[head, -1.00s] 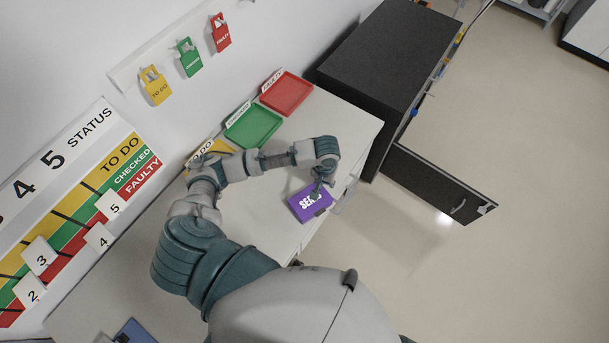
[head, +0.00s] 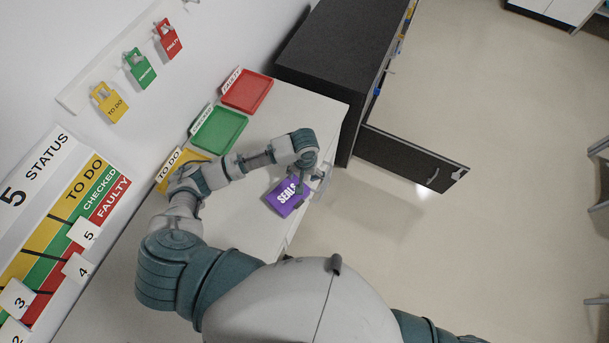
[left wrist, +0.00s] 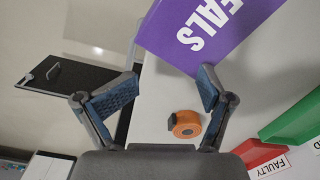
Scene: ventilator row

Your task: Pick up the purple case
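The purple case (head: 287,198), lettered "SEALS", lies on the white counter near its front edge in the head view. In the left wrist view the case (left wrist: 205,32) fills the upper middle, past the fingertips. My left gripper (head: 316,178) is at the case's right end, by the counter edge. In the left wrist view my left gripper (left wrist: 157,92) is open, with nothing between its fingers. The right-hand finger overlaps the case's near corner in the picture; I cannot tell if they touch. My right gripper is out of view.
Red (head: 247,91), green (head: 218,131) and yellow trays stand along the wall side of the counter; my arm partly covers the yellow one. An orange roll (left wrist: 186,125) shows in the left wrist view. A dark cabinet (head: 340,60) with an open door (head: 412,160) adjoins the counter.

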